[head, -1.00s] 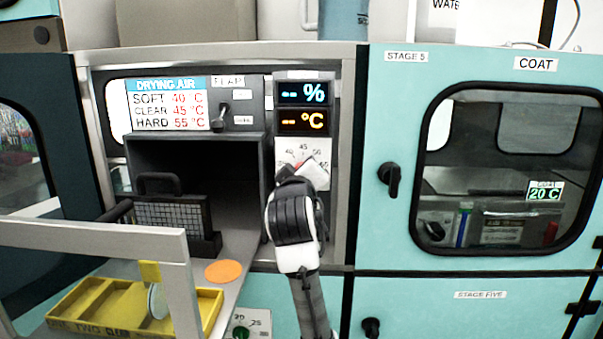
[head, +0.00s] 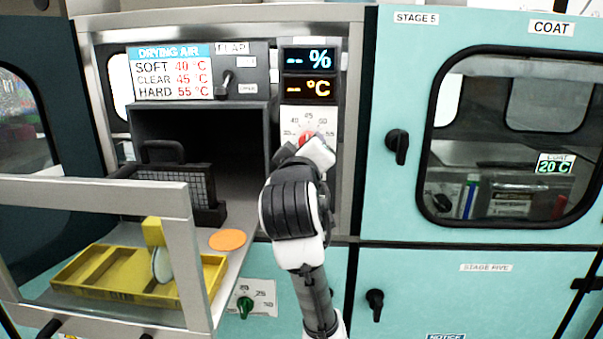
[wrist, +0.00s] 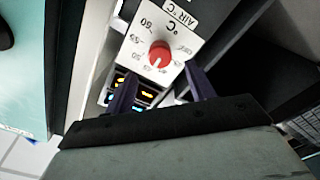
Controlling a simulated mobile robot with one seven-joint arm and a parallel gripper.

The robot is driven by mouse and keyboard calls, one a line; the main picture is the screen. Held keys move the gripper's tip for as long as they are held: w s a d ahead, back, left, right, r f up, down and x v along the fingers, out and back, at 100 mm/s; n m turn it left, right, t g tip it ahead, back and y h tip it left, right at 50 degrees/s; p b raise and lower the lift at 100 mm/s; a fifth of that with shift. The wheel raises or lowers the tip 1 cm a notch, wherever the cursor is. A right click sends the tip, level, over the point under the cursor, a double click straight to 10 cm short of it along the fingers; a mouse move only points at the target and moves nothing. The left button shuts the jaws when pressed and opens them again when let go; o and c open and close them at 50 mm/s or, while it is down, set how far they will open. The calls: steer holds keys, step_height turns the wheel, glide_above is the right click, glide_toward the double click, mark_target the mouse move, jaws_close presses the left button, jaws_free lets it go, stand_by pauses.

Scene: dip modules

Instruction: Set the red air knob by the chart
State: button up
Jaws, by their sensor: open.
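The red air knob (wrist: 160,55) sits on a white dial plate (wrist: 178,40) marked AIR °C, which appears upside down in the wrist view. A pale mark on the knob points down and slightly left there; the exact number is unclear. In the head view the knob (head: 306,137) is partly hidden by my gripper (head: 318,150). My gripper's two dark fingers (wrist: 160,72) are open, one to each side below the knob, with nothing between them; contact cannot be seen. The drying air chart (head: 170,75) reads SOFT 40, CLEAR 45, HARD 55 °C.
Percent and °C displays (head: 308,75) above the dial show dashes. A flap lever (head: 224,86) is left of them. A dark chamber with a mesh rack (head: 176,188), a yellow tray (head: 130,290) and a metal frame (head: 95,190) lie left. A green knob (head: 244,306) is below.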

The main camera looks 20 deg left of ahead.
steer(key=b+v, duration=0.1)
steer(key=v, duration=0.5)
steer(key=shift+s, duration=0.3)
